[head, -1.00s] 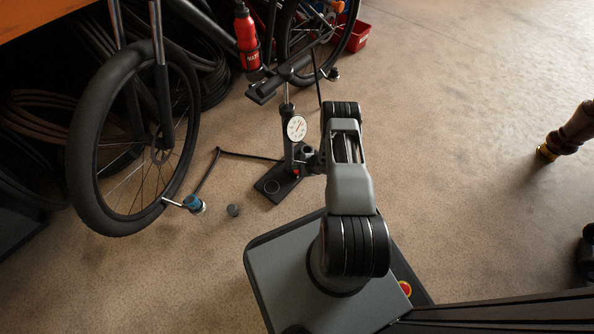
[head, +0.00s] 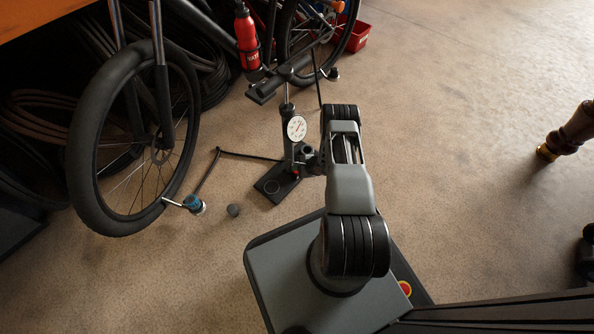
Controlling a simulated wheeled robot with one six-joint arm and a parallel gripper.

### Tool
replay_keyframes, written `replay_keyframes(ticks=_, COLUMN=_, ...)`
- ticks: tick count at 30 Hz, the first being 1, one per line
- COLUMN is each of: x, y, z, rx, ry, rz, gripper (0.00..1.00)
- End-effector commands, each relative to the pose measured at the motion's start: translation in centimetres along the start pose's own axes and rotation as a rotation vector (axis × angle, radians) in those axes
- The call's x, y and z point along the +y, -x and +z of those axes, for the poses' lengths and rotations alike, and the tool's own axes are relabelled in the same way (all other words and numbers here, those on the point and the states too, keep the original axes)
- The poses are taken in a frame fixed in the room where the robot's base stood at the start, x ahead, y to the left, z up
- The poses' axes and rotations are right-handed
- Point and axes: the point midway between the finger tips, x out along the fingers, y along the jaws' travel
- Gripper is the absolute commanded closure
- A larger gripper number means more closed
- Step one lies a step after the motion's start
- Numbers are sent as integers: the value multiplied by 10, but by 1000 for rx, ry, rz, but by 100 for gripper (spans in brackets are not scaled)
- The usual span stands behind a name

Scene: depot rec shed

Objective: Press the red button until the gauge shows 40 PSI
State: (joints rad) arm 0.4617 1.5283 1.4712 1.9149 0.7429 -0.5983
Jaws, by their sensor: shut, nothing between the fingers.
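The floor pump (head: 287,146) stands upright on its dark base plate (head: 269,188), with a round white gauge (head: 297,128) facing me. The gauge's needle and numbers are too small to read. The red button (head: 295,173) shows as a small dark red patch low on the pump, just above the base. My gripper (head: 303,166) is shut and empty, pointing at the pump's right side close by the button. Its tips are small and dark here, so I cannot tell whether they touch the button.
A hose runs from the pump to a blue-collared valve head (head: 193,203) at the bicycle's front wheel (head: 75,172). A red bin (head: 353,36) stands behind. Floor at right is mostly clear.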

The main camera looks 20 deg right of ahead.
Motion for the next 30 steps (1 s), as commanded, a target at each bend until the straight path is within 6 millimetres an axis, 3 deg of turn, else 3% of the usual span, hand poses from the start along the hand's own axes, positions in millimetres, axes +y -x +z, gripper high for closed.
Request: replay_keyframes(ticks=30, x=5, y=-6, z=-5, rx=0, ry=0, rz=0, gripper=100)
